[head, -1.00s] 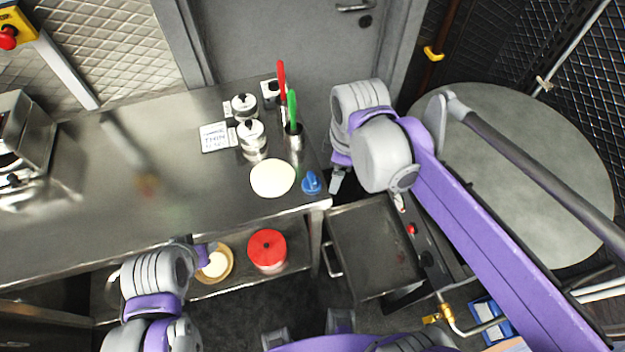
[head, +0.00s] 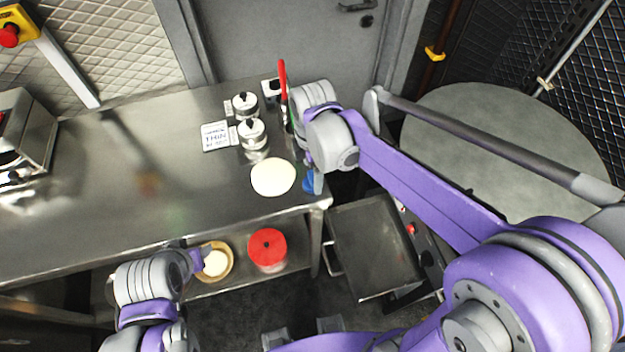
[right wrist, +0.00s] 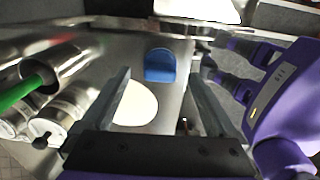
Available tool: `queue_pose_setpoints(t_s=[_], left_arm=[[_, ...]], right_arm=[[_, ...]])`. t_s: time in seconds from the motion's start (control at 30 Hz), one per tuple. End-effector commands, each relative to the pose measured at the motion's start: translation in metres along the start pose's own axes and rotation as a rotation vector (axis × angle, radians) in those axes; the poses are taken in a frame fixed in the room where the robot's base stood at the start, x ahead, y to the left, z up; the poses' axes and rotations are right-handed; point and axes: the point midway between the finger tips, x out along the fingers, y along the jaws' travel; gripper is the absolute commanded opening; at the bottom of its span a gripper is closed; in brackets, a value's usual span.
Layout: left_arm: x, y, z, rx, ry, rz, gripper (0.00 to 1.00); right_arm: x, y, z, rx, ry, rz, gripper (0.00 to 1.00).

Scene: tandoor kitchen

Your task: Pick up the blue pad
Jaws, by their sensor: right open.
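The blue pad (head: 308,184) lies on the steel counter near its right front corner, just right of a round white disc of dough (head: 272,177). In the head view my right gripper (head: 318,182) hangs over the counter's right end and partly covers the pad. In the right wrist view the pad (right wrist: 160,66) shows whole, beyond and between the two open fingers of my right gripper (right wrist: 160,90), with nothing in them. My left arm is low at the bottom left of the head view; its gripper (head: 197,258) is small and partly hidden, and its jaws cannot be made out.
Steel canisters (head: 252,133), a white sign (head: 215,136) and a red-handled tool (head: 282,80) stand behind the dough. A green handle (right wrist: 22,92) shows close by in the wrist view. A red-lidded container (head: 267,248) sits on the lower shelf. The counter's left half is mostly clear.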

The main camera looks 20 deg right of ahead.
Motion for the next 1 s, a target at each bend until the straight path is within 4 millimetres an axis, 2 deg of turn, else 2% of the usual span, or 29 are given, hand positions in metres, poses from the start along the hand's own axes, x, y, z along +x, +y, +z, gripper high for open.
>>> queue_pose_setpoints(t_s=[0.1, 0.2, 0.43, 0.9, 0.93, 1.0], left_arm=[[0.001, 0.000, 0.001, 0.000, -0.001, 0.000, 0.50], [0.001, 0.000, 0.001, 0.000, -0.001, 0.000, 0.50], [0.001, 0.000, 0.001, 0.000, -0.001, 0.000, 0.50], [0.001, 0.000, 0.001, 0.000, -0.001, 0.000, 0.50], [0.001, 0.000, 0.001, 0.000, -0.001, 0.000, 0.50], [0.001, 0.000, 0.001, 0.000, -0.001, 0.000, 0.50]], right_arm=[[0.016, 0.000, -0.001, 0.000, 0.000, 0.000, 0.93], [0.023, 0.000, -0.001, 0.000, 0.000, 0.000, 0.93], [0.023, 0.000, 0.000, 0.000, 0.000, 0.000, 0.93], [0.023, 0.000, 0.000, 0.000, 0.000, 0.000, 0.09], [0.023, 0.000, 0.000, 0.000, 0.000, 0.000, 0.03], [0.023, 0.000, 0.000, 0.000, 0.000, 0.000, 0.00]])
